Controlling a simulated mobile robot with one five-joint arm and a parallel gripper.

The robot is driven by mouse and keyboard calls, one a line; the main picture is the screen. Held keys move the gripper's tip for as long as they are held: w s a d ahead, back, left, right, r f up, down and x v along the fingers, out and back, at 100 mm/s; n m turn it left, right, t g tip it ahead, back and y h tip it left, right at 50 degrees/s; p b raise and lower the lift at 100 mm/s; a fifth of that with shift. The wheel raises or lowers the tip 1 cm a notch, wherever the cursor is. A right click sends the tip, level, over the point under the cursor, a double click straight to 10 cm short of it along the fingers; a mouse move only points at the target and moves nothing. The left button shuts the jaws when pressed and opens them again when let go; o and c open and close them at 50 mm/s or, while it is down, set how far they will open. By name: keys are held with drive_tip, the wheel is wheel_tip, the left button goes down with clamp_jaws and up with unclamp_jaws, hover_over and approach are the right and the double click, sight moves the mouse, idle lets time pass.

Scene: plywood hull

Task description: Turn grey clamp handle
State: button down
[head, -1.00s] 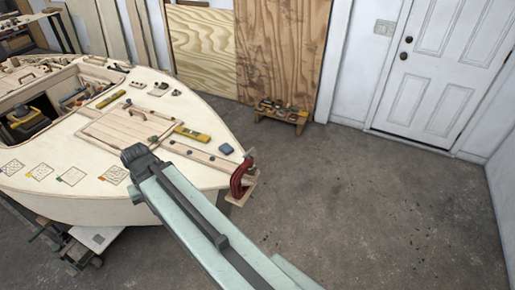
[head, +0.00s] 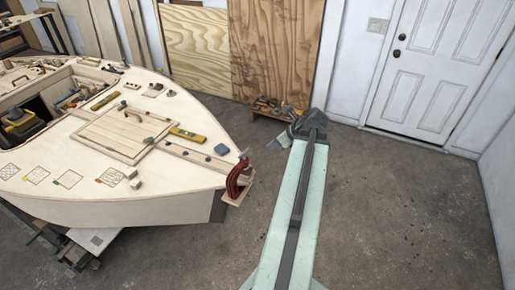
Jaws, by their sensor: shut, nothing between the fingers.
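A red clamp (head: 238,178) grips the pointed end of the boat hull at its right. A small grey piece at its top, which looks like the clamp handle (head: 243,154), sticks up above the deck edge. My gripper (head: 283,142) is at the far end of my pale green arm, right of the clamp and clear of it, over the floor. It is small and partly hidden by the dark wrist; it is shut and empty. Nothing touches the clamp handle.
The plywood hull (head: 120,205) fills the left, with a yellow level (head: 187,134) and a blue block (head: 222,149) on deck. A low wooden stool with tools (head: 268,107) stands by the plywood sheets behind my wrist. Floor at right is clear to the white door (head: 437,70).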

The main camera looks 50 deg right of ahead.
sight(244, 154)
drive_tip(key=w+r+b+x, duration=0.1)
drive_tip(key=w+b+x, duration=0.1)
drive_tip(key=b+x, duration=0.6)
drive_tip(key=x, duration=0.4)
drive_tip(key=shift+w, duration=0.3)
drive_tip(key=shift+a, duration=0.1)
